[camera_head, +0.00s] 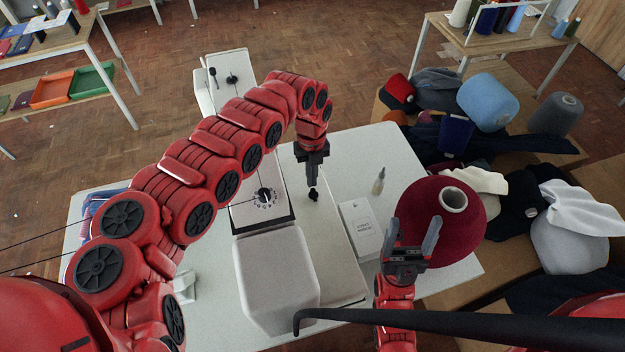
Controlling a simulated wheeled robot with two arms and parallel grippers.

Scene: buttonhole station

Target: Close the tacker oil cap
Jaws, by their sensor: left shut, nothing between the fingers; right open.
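The white tacker machine (280,280) stands on the pale table, with a dial (265,196) on its top face. A small black part (313,195), which looks like the oil cap, shows on the pale surface right of the dial. Whether it stands open or closed is too small to tell. My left gripper (312,182) points down just above this black part, shut with nothing held. I cannot tell whether its tips touch the part. My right gripper (411,238) is open and empty, pointing up in front of the dark red yarn cone.
A white labelled box (361,229) and a small bottle (379,180) stand right of the machine. The dark red yarn cone (470,228) is close to my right gripper. Bare table (350,150) shows behind the box.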

